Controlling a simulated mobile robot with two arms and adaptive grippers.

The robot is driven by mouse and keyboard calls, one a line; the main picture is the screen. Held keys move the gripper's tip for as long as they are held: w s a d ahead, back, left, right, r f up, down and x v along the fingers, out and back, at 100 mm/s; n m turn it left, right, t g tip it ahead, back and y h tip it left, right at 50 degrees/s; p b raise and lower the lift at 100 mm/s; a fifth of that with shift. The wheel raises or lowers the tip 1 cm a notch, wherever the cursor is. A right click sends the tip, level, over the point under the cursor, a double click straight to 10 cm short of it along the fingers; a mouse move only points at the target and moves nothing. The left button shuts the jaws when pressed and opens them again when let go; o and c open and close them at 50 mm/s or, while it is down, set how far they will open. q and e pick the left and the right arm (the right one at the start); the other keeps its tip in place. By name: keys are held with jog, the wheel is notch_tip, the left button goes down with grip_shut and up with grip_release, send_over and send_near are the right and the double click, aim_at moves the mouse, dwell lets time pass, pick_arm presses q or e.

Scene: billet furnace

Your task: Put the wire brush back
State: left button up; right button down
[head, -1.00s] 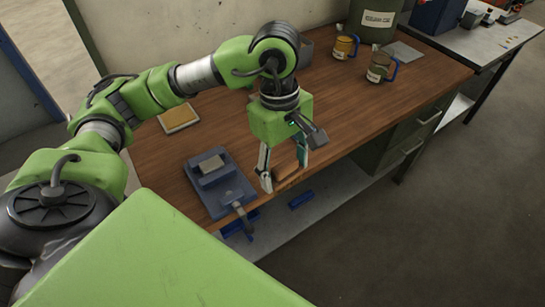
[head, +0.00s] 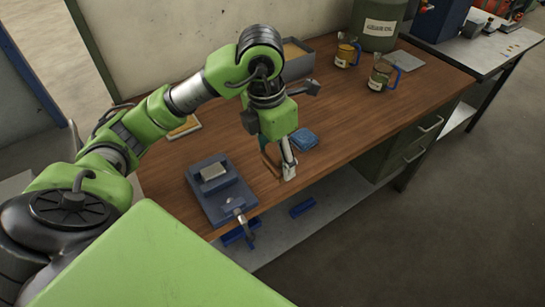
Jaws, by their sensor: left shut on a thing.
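My left gripper (head: 287,174) points down over the front part of the wooden workbench, right of the blue vise. It is shut on a brown wooden piece (head: 269,162), which looks like the wire brush's wooden body. The piece shows as a narrow, tilted strip on the left of the fingers. Its bristles and the rest of it are hidden by the gripper. I cannot tell whether it touches the bench top. My right gripper is not in view.
The blue vise (head: 222,191) stands at the bench's front left. A blue pad (head: 304,139) lies just behind the gripper. A grey tray (head: 297,66), two mugs (head: 345,54) (head: 380,76) and a large green can (head: 378,24) stand farther back. The bench's right front (head: 350,135) is clear.

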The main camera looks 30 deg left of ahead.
pick_arm(q)
jog(key=w+a+f+p, duration=0.1)
jog(key=w+a+f, duration=0.1)
jog(key=w, duration=0.1)
jog(key=w+a+f+p, duration=0.1)
jog(key=w+a+f, duration=0.1)
jog(key=f, duration=0.1)
jog(key=w+a+f+p, duration=0.1)
jog(key=w+a+f, duration=0.1)
jog(key=w, duration=0.1)
jog(key=shift+w+a+f+p, duration=0.3)
jog(key=shift+a+f+p, duration=0.05)
jog(key=shift+f+p, duration=0.05)
jog(key=shift+w+a+f, duration=0.3)
jog(key=shift+w+f, duration=0.05)
jog(key=shift+f, duration=0.35)
notch_tip(320, 180, down, 2)
jog(key=shift+f+p, duration=0.25)
jog(key=shift+p, duration=0.25)
jog(key=shift+f, duration=0.15)
jog(key=shift+f, duration=0.1)
jog(key=o, duration=0.7)
jog(key=shift+f, duration=0.1)
jog(key=shift+c, duration=0.2)
jog(key=o, duration=0.4)
